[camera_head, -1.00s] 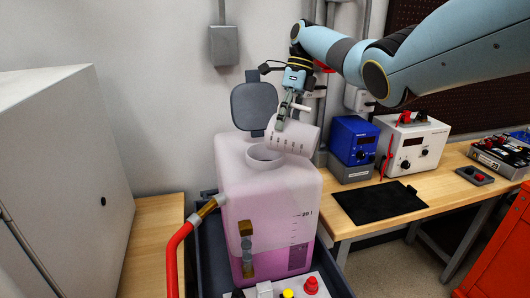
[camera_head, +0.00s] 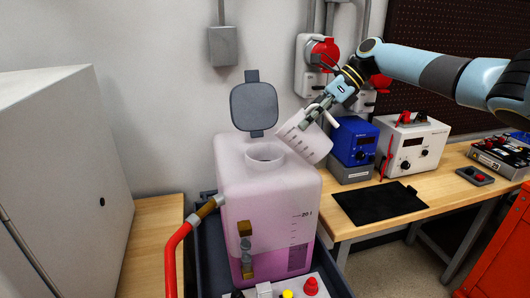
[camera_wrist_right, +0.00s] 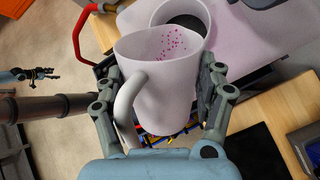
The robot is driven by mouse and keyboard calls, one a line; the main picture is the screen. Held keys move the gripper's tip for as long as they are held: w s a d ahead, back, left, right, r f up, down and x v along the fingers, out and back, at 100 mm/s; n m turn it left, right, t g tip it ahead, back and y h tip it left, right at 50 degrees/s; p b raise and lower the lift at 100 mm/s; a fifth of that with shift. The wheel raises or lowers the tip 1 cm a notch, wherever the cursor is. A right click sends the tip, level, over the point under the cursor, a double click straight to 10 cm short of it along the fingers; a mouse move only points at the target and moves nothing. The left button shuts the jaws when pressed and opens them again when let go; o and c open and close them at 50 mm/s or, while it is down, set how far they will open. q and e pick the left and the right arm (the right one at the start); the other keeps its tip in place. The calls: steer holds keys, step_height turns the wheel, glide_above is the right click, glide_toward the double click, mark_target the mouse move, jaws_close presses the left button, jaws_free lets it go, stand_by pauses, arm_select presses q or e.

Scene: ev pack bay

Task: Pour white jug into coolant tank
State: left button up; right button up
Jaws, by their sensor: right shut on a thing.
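The white jug (camera_head: 308,142) is held tilted beside and above the right of the coolant tank's neck, its mouth toward the upper left. My right gripper (camera_head: 312,116) is shut on it. In the right wrist view the jug (camera_wrist_right: 158,95) sits between the fingers, with pink drops on its inner wall. The coolant tank (camera_head: 245,190) is translucent white with pink liquid in its lower part. Its round neck (camera_head: 265,155) is open, and the grey lid (camera_head: 254,107) stands raised behind. What seems to be my left gripper (camera_wrist_right: 48,74) shows small at the wrist view's left.
A blue device (camera_head: 353,140) and a white power supply (camera_head: 413,145) stand on the wooden bench right of the tank. A black mat (camera_head: 378,203) lies in front of them. A red hose (camera_head: 176,255) joins the tank's left side. A grey cabinet (camera_head: 60,170) stands at left.

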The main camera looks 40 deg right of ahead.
mark_target(316, 131)
steer(key=shift+s+d+r+t, duration=0.15)
steer(key=shift+s+r+t, duration=0.15)
steer(key=shift+r, duration=0.25)
steer(key=shift+s+d+f+t+y, duration=0.1)
steer(key=shift+s+f+t+y, duration=0.45)
steer(key=shift+f, duration=0.2)
steer(key=shift+s+d+f+n+t, duration=0.1)
steer(key=shift+s+d+n+t, duration=0.05)
steer(key=shift+n+t, duration=0.2)
steer(key=shift+s+d+n+t+y, duration=0.15)
steer(key=shift+s+d+t+y, duration=0.1)
steer(key=shift+s+t+y, duration=0.3)
steer(key=shift+s+d+n+t+y, duration=0.1)
steer(key=shift+s+d+t+y, duration=0.15)
steer(key=shift+s+t, duration=0.3)
steer(key=shift+s+d+f+n+t+y+b, duration=0.2)
steer(key=shift+s+f+t+y, duration=0.15)
steer(key=shift+s+t, duration=0.15)
steer(key=shift+s+d+f+n+t+y+b, duration=0.2)
steer(key=shift+s+f+t+y, duration=0.1)
steer(key=shift+s+f+t, duration=0.15)
arm_select(q)
steer(key=shift+f+b, duration=0.3)
arm_select(e)
steer(key=shift+s+d+r+n+t+y, duration=0.15)
steer(key=shift+s+r+n+t+y, duration=0.15)
steer(key=shift+s+t+y, duration=0.4)
